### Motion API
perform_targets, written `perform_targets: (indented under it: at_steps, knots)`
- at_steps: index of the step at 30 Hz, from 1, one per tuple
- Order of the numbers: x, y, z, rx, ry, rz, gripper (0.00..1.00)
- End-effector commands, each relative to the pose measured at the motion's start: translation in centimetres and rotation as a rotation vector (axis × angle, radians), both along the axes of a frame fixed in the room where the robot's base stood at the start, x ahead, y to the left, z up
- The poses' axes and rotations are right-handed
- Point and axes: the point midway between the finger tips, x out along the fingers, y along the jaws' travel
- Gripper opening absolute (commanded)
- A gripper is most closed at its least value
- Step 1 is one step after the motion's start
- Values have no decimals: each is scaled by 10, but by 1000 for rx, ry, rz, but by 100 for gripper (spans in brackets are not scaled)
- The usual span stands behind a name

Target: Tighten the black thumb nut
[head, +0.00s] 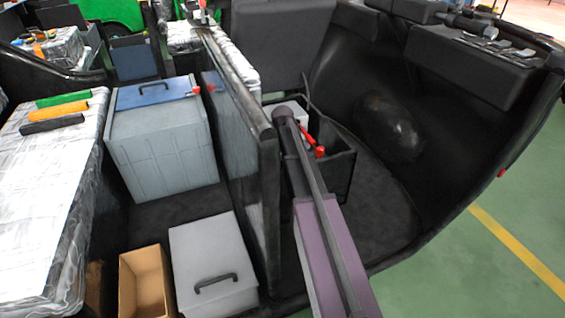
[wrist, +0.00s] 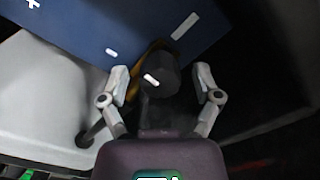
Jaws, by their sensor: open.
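In the wrist view a dark rounded knob (wrist: 163,72), which looks like the black thumb nut, stands between the fingers of my gripper (wrist: 161,80). My gripper is open, with a gap showing on each side of the knob. A pale dash mark shows on the knob. A yellow-orange curved piece lies partly hidden behind it. Beyond is a blue top (wrist: 85,28) with white plus and minus marks, beside a pale grey body (wrist: 40,95).
Red parts (head: 318,151) show inside the black box. A black upright partition (head: 240,130) stands close left of my arm. Farther left are a grey crate with a blue lid (head: 165,150), a grey lidded box (head: 212,262) and an open cardboard box (head: 146,285). The dark floor right is clear.

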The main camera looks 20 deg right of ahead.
Motion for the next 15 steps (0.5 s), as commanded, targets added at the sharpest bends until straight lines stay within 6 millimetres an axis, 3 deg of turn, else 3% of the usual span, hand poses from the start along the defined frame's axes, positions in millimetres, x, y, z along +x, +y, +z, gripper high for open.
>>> perform_targets:
  at_steps: [11, 15]
  knots:
    - [0, 0, -1, 0, 0, 0, 79]
    - [0, 0, -1, 0, 0, 0, 37]
